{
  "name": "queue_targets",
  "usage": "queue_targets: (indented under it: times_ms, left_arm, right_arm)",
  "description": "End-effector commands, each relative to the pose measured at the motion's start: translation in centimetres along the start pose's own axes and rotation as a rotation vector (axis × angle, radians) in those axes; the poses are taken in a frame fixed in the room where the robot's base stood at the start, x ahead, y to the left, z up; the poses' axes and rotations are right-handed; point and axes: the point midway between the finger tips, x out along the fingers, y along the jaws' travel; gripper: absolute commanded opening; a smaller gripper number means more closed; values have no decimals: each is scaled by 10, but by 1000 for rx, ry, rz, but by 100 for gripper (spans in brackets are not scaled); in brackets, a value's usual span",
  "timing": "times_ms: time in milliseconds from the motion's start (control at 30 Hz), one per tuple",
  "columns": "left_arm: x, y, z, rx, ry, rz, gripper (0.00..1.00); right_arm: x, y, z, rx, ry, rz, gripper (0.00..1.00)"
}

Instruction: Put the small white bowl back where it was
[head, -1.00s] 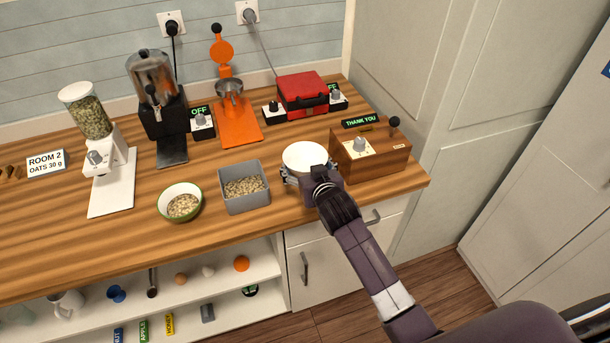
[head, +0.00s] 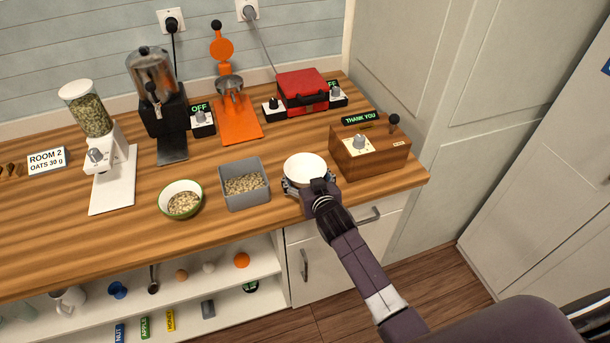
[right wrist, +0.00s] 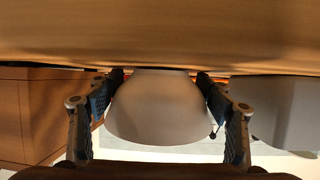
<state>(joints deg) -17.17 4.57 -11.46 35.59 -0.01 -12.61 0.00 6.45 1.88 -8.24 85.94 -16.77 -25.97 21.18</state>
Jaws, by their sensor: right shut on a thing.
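The small white bowl (head: 305,166) is at the counter's front edge, between the grey bin and the wooden box. It also shows in the right wrist view (right wrist: 160,108), with a finger on each side. My right gripper (head: 307,187) is shut on the bowl from the front; the gripper also shows in the right wrist view (right wrist: 160,88). The bowl looks upright and empty. I cannot tell whether its base touches the counter. My left gripper is not in view.
A grey bin of oats (head: 262,194) stands close left of the bowl, and a green-rimmed bowl of oats (head: 166,207) further left. A wooden box with a knob (head: 378,162) and a "THANK YOU" display stands close right. Dispensers and a red press (head: 303,92) line the back.

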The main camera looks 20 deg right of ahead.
Motion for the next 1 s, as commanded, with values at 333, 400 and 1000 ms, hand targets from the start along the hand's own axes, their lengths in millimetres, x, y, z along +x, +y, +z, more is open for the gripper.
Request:
queue_targets:
  times_ms: [333, 400, 1000]
  left_arm:
    - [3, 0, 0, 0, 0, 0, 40]
    - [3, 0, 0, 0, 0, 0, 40]
    - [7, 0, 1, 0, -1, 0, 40]
  right_arm:
    - [2, 0, 8, 0, -10, 1, 85]
    - [2, 0, 9, 0, -11, 1, 91]
    - [-25, 0, 2, 1, -7, 1, 91]
